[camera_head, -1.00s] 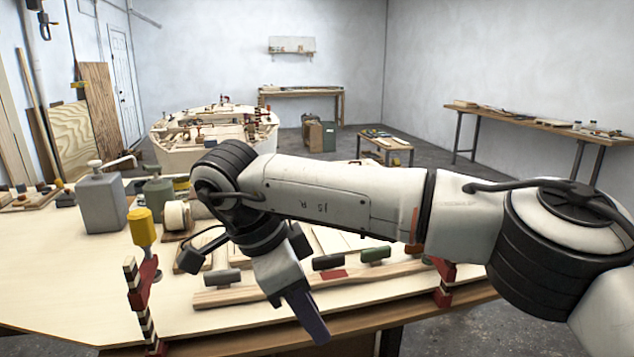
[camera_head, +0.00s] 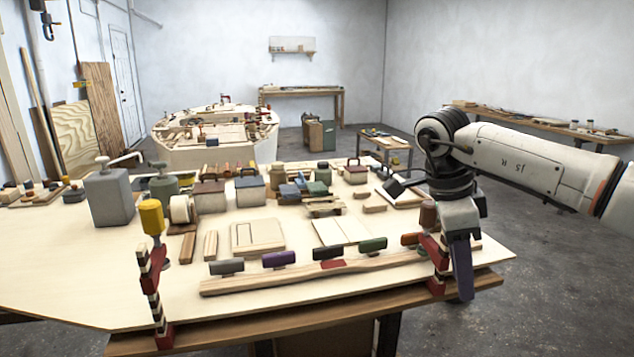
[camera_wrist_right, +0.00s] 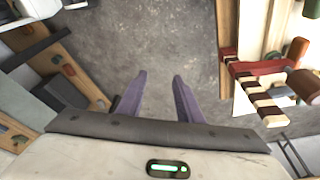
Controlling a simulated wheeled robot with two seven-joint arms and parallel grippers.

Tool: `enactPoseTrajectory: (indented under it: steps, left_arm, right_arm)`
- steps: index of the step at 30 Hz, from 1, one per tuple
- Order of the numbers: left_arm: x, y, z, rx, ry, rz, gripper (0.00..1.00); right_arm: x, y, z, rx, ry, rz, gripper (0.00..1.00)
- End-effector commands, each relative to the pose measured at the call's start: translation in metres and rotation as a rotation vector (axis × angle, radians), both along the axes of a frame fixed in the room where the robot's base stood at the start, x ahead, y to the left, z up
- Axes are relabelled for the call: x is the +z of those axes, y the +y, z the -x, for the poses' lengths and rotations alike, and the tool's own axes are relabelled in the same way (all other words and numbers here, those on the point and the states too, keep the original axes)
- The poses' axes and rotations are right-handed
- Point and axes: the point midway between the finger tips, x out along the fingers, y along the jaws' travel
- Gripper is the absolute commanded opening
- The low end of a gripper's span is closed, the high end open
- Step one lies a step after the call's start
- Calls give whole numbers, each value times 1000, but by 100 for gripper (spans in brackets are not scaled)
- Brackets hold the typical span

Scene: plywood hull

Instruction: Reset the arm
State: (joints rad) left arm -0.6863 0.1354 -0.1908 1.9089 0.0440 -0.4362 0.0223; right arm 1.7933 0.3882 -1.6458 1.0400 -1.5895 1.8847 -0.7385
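My right arm comes in from the right in the head view. Its gripper (camera_head: 462,270) points down at the right front corner of the plywood worktable (camera_head: 110,270), beside a red clamp (camera_head: 437,264). In the right wrist view the two purple fingers (camera_wrist_right: 158,95) stand apart with only grey floor between them, so the gripper is open and empty. The same striped clamp shows to the right of the fingers in the wrist view (camera_wrist_right: 262,85). My left gripper and left arm are not in view.
A wooden rail (camera_head: 320,274) with several coloured blocks lies along the table's front. A second clamp (camera_head: 152,285) with a yellow handle stands at the front left. Grey tanks (camera_head: 110,197) and boxes crowd the back. Floor (camera_head: 560,260) is open at the right.

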Motion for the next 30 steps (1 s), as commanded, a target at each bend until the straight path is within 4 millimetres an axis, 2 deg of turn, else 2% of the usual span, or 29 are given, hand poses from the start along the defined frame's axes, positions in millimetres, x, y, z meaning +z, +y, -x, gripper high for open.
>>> enactPoseTrajectory:
  steps: [1,7,9,12,17,20,22,24,27,30]
  left_arm:
    - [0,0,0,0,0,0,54]
    - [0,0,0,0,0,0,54]
    - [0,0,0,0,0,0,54]
    - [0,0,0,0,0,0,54]
    - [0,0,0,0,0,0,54]
    - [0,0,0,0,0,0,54]
    - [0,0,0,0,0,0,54]
    - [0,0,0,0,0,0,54]
    - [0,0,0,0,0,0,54]
    - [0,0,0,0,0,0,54]
  right_arm:
    - [0,-27,1,-55,0,-13,33]
    - [-3,-111,12,-225,0,-51,33]
    - [-30,-80,10,-187,20,-118,33]
    - [-61,-48,12,-173,40,-222,33]
    - [-112,15,23,-177,88,-433,33]
    - [-144,69,39,-214,137,-620,33]
    - [-163,114,56,-276,189,-788,33]
    - [-173,156,72,-370,244,-962,33]
    - [-176,201,88,-552,327,-1191,33]
    - [-172,228,95,-785,411,-1392,33]
